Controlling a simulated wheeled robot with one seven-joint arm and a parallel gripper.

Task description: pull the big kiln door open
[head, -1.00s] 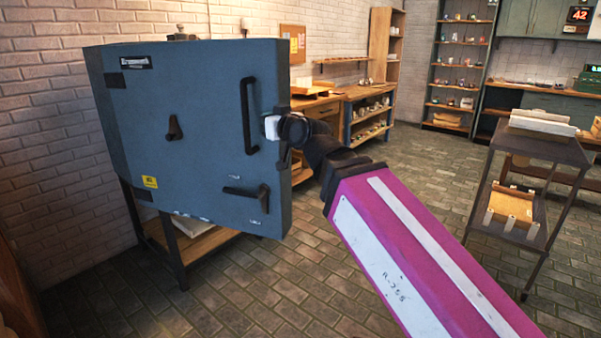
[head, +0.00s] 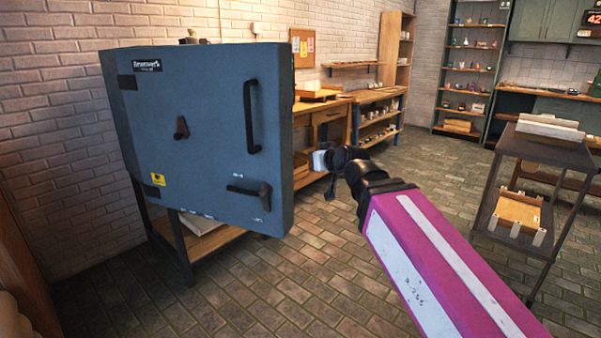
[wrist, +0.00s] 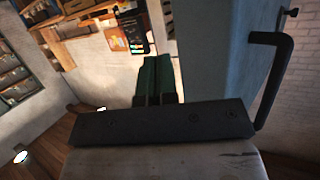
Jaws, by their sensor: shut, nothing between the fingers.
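The big kiln door (head: 215,115) is a thick blue-grey panel at the left of the head view. It carries a tall black bar handle (head: 249,118) near its right edge and a black lever (head: 250,190) low on the right. I cannot tell whether the door is fully closed or ajar. My gripper (head: 318,161) is to the right of the door's edge, apart from the bar handle and empty. In the wrist view its dark green fingers (wrist: 155,72) are together, with the panel (wrist: 220,70) to their right and the bar handle (wrist: 275,85) further right.
The kiln stand (head: 180,247) has dark legs and a low wooden shelf. A dark trolley (head: 545,150) with boards stands at the right. Wooden benches (head: 375,97) and shelves (head: 470,60) line the back. The brick floor (head: 300,270) between kiln and trolley is open.

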